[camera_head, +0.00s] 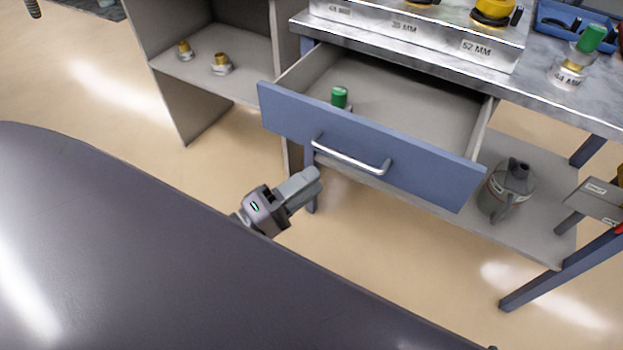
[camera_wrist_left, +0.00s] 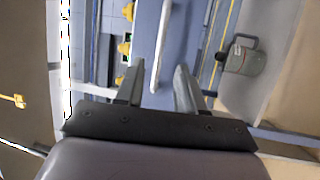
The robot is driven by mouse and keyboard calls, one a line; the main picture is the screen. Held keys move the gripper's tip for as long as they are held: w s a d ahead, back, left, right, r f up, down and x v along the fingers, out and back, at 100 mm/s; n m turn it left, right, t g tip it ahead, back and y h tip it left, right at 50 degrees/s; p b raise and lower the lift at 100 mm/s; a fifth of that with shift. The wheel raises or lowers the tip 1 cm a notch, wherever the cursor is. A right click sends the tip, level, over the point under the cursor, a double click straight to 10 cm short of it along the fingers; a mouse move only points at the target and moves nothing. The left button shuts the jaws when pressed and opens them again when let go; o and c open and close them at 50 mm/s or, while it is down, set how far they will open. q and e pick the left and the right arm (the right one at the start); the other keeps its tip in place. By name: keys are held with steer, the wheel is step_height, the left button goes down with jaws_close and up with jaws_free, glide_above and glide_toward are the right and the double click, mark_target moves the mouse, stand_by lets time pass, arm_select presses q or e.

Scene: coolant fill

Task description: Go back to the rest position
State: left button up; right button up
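My left gripper (camera_head: 300,184) is in front of the blue drawer (camera_head: 430,178), below and to the left of its silver handle (camera_head: 350,158), in the head view. In the left wrist view its two fingers (camera_wrist_left: 160,88) stand apart with nothing held between them. The handle (camera_wrist_left: 162,45) shows ahead of the fingertips and looks clear of them. The drawer is pulled out, and a green-topped item (camera_head: 340,97) stands inside it. My right gripper is in neither view.
A workbench (camera_head: 547,85) stands above the drawer, with a labelled block (camera_head: 430,35) on it. A grey jug (camera_head: 507,188) sits on the lower shelf. An open cabinet (camera_head: 250,70) at the left holds two brass fittings (camera_head: 221,64). Bare floor (camera_head: 410,265) lies in front of the bench.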

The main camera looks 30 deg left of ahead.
arm_select(q)
steer(key=shift+d, duration=0.1)
stand_by(0.3)
steer(key=s+d+f+m+g+y, duration=0.2)
steer(key=s+f+m+g+y, duration=0.4)
steer(key=f+m, duration=0.7)
step_height(320, 180, up, 10)
steer(key=s+a+m+g+p, duration=0.1)
steer(key=s+a+p, duration=0.1)
steer(key=p, duration=1.2)
steer(key=shift+s+a+m+g, duration=0.3)
steer(key=shift+s+a+g, duration=0.1)
steer(key=shift+f, duration=0.1)
